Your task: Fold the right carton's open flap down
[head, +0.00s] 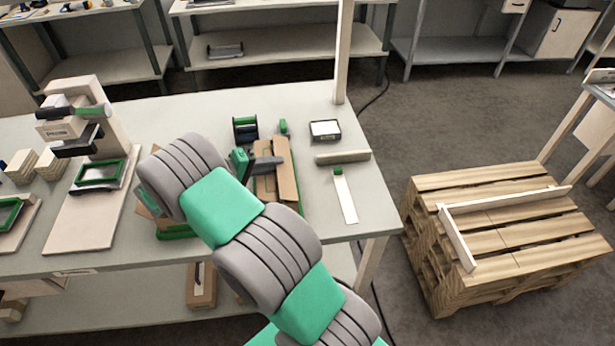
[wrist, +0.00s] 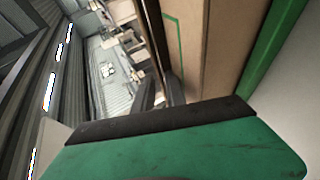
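The right carton (head: 262,187) is brown cardboard on the workbench, partly hidden by my arm in the head view. A long brown panel (head: 287,182), which looks like its flap, stands on its right side. Its exact angle is hard to tell. My gripper (head: 268,162) is over the carton's left part, close to this panel; I cannot tell whether they touch. In the wrist view a cardboard face (wrist: 222,45) with a green line fills the upper right, close beyond the gripper's green body. Another brown carton (head: 147,208) is mostly hidden behind my arm.
A tape roll holder (head: 245,129) and a black-framed box (head: 325,130) stand behind the carton. A beige bar (head: 342,157) and a white strip with a green end (head: 345,198) lie to the right. A press-like device (head: 85,125) stands left. A pallet (head: 500,235) is on the floor.

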